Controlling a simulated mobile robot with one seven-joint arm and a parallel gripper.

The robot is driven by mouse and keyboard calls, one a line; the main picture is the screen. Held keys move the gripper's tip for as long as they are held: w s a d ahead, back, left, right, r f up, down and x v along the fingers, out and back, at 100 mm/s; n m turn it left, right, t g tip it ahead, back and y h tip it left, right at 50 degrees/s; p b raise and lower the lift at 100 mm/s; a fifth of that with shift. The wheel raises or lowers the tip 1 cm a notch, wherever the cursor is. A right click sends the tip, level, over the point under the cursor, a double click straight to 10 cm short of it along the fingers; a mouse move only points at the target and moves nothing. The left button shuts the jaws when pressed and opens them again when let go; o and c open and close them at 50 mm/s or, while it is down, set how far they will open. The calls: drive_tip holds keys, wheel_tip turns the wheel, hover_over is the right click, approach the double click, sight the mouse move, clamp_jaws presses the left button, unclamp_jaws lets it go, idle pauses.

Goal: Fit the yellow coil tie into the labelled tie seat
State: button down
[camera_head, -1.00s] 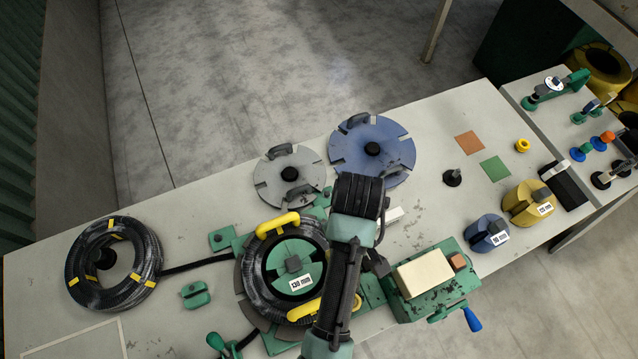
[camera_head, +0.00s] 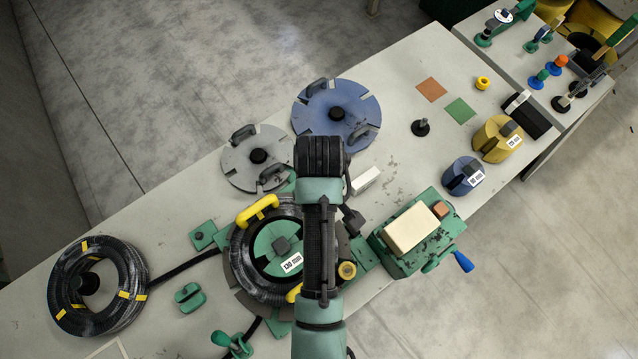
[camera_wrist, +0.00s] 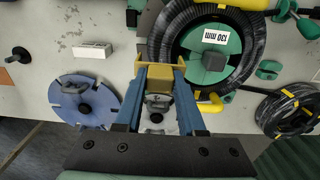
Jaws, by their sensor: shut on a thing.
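My gripper (camera_wrist: 158,92) points down, its blue fingers shut on a yellow block-like piece, the coil tie (camera_wrist: 157,79). The arm hides gripper and held piece in the head view. Beside them is a black hose coil (camera_head: 241,264) around a green hub (camera_head: 270,258) labelled 130 mm. Yellow arched pieces sit on the coil's upper rim (camera_head: 256,209) and lower rim (camera_head: 293,293), the lower partly behind my arm. I cannot make out which part is the labelled tie seat.
A blue slotted disc (camera_head: 318,106) and a grey one (camera_head: 240,160) lie behind the coil. A white block (camera_head: 366,180) and a green vise-like fixture (camera_head: 384,241) stand to the right. Another tied hose coil (camera_head: 135,275) lies left. The table's right middle has free room.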

drive_tip(key=shift+f+b, duration=1)
drive_tip(key=shift+f, duration=1.25)
drive_tip(key=shift+f+b, duration=1.75)
drive_tip(key=shift+f, duration=0.95)
drive_tip(key=shift+c, duration=2.1)
unclamp_jaws()
drive_tip(key=shift+r, duration=0.1)
drive_tip(key=shift+r+p, duration=0.25)
drive_tip(key=shift+p, duration=0.15)
drive_tip(key=shift+r+p, duration=0.35)
drive_tip(key=shift+r+p, duration=1.65)
drive_tip(key=shift+p, duration=0.15)
